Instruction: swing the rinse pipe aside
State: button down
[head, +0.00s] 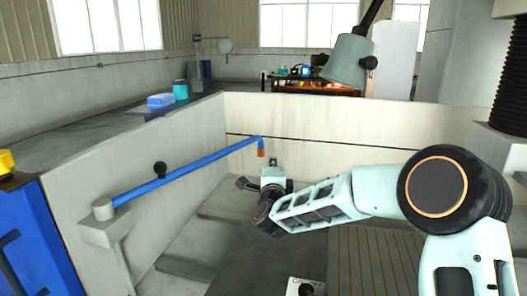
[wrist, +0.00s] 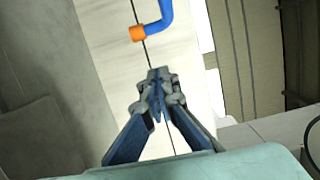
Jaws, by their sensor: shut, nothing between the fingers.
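The rinse pipe (head: 190,170) is a blue tube on a grey pivot post at the left wall of the tank in the head view. It reaches right and away over the tank and ends in a bent-down tip with an orange nozzle (head: 261,152). In the wrist view the blue bend (wrist: 162,15) and orange nozzle (wrist: 137,33) are at the top. My gripper (wrist: 157,75) is shut and empty, a little below the nozzle in that view and apart from it.
Pale tank walls (head: 330,120) enclose the space, with a slatted panel (head: 370,265) at lower right. A lamp (head: 348,58) hangs above the back wall. A blue cabinet (head: 45,235) stands at left. The tank space below the pipe looks open.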

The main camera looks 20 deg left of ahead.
jog(key=a+x, duration=0.2)
jog(key=x, duration=1)
jog(key=shift+a+p, duration=0.4)
jog(key=shift+p, duration=0.05)
jog(key=shift+s, duration=0.1)
jog(key=w+a+n+y, duration=0.1)
jog(key=w+a+y, duration=0.1)
jog(key=a, duration=0.5)
jog(key=shift+n+g, duration=0.3)
jog(key=shift+g, duration=0.1)
jog(key=shift+w+d+b, duration=0.1)
jog(key=shift+d+b, duration=0.1)
jog(key=shift+b, duration=0.1)
